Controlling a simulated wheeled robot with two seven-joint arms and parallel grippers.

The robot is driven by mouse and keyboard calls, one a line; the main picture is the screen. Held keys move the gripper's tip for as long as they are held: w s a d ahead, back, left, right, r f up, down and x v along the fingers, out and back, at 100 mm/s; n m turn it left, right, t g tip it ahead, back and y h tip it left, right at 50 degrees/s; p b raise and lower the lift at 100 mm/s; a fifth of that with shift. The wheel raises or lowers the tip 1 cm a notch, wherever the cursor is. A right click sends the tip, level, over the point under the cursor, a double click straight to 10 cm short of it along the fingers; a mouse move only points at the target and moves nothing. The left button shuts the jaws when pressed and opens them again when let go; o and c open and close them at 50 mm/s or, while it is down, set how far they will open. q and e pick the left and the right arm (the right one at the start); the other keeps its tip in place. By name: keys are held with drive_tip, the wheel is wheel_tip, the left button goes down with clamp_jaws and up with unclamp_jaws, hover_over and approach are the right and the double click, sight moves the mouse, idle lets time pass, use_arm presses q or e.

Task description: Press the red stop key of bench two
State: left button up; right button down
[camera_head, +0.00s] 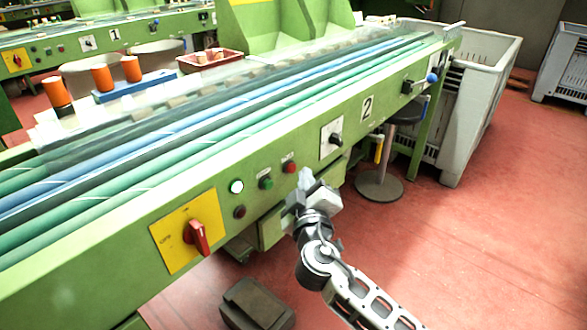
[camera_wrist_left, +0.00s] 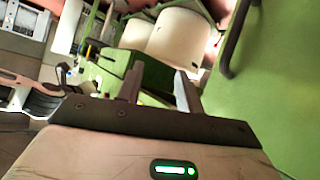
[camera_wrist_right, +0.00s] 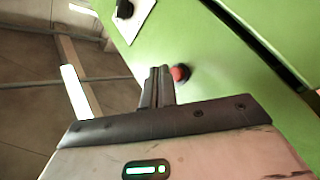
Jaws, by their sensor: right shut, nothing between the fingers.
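The red stop key (camera_head: 289,167) is a small round button on the green front rail of bench two (camera_head: 367,107), just right of a green key (camera_head: 266,183). My right gripper (camera_head: 305,182) is shut and empty, its fingertips just in front of the rail, slightly right of and below the red key. In the right wrist view the red key (camera_wrist_right: 180,73) shows close beside the shut fingertips (camera_wrist_right: 160,70); I cannot tell whether they touch. My left gripper (camera_wrist_left: 158,80) is open and empty in the left wrist view and does not show in the head view.
A white lamp (camera_head: 236,186) and a dark red button (camera_head: 240,212) sit left of the keys. A red rotary switch (camera_head: 197,237) on a yellow plate is further left; a black knob (camera_head: 336,139) is right. A stool (camera_head: 379,187) and grey crate (camera_head: 463,130) stand beyond.

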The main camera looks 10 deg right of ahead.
drive_tip(key=shift+w, duration=0.1)
drive_tip(key=shift+w+a+b, duration=0.25)
drive_tip(key=shift+b, duration=0.1)
drive_tip(key=shift+w+a+b, duration=0.25)
drive_tip(key=shift+w+b, duration=0.05)
drive_tip(key=shift+w, duration=0.05)
idle(0.8)
idle(0.3)
drive_tip(key=shift+s+d, duration=0.5)
drive_tip(key=shift+s, duration=0.2)
drive_tip(key=shift+s+d+p, duration=0.2)
drive_tip(key=shift+s+d, duration=0.6)
drive_tip(key=shift+s, duration=0.2)
drive_tip(key=shift+s+d+p, duration=0.2)
drive_tip(key=shift+s+d, duration=0.55)
drive_tip(key=shift+s, duration=0.2)
drive_tip(key=shift+r, duration=0.1)
